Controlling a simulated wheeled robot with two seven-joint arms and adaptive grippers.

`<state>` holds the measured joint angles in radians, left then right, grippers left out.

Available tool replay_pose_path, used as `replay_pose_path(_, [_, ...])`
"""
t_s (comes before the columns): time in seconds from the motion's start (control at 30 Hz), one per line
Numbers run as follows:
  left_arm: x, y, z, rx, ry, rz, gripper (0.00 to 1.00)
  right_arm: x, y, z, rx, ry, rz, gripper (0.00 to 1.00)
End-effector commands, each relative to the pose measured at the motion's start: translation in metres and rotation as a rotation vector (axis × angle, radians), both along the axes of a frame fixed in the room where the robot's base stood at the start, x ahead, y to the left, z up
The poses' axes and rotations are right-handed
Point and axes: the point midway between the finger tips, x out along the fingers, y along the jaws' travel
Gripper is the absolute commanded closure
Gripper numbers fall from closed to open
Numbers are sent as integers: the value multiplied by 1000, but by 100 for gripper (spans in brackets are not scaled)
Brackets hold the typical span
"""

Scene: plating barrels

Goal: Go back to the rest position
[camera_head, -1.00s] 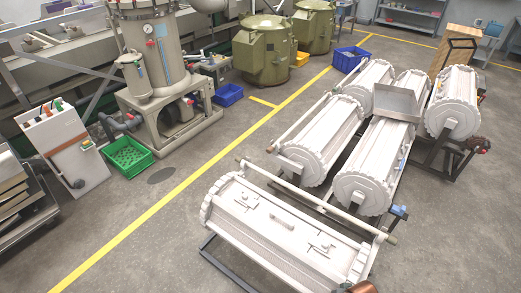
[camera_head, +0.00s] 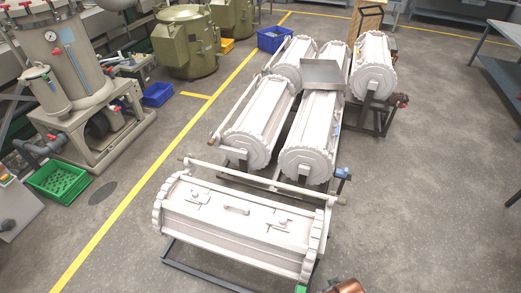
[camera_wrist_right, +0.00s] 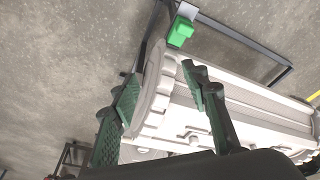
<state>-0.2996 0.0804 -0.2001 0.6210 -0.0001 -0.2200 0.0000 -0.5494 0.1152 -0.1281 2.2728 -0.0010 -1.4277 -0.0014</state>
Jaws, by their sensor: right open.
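In the right wrist view my right gripper (camera_wrist_right: 158,82) is open, its two dark green fingers spread apart. The end of a white plating barrel (camera_wrist_right: 160,85) shows behind and between the fingers. I cannot tell whether they touch it, but they are not closed on it. In the head view the front barrel (camera_head: 240,228) lies on its dark frame, with a handle and latches on its lid. Neither gripper shows clearly in the head view, and my left gripper is out of sight.
Several more white barrels (camera_head: 262,128) stand behind, with a metal tray (camera_head: 323,73) on top. A green block (camera_wrist_right: 180,31) sits on a frame end. A green crate (camera_head: 58,183) and pump unit (camera_head: 75,75) are left. A table (camera_head: 500,75) is right. Floor at right is clear.

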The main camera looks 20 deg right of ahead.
Motion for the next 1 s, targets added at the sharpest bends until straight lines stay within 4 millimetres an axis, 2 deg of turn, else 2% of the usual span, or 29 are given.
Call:
replay_pose_path(0.27, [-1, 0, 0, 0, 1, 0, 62, 0, 5, -92, 11, 40, 14, 58])
replay_pose_path(0.37, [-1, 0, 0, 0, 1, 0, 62, -9, 8, -143, 16, 62, 22, 58])
replay_pose_path(0.47, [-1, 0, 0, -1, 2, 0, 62, -25, 10, -198, 21, 85, 33, 58])
replay_pose_path(0.6, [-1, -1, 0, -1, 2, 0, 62, -60, 14, -268, 27, 116, 48, 58])
replay_pose_path(0.67, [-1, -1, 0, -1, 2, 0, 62, -78, 15, -295, 29, 128, 55, 58])
replay_pose_path(0.8, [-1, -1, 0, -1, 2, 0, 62, -130, 16, -347, 32, 160, 71, 58])
replay_pose_path(0.9, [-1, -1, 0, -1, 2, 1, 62, -167, 16, -373, 34, 179, 82, 58])
replay_pose_path(1.0, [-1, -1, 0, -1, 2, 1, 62, -198, 15, -389, 35, 192, 91, 58])
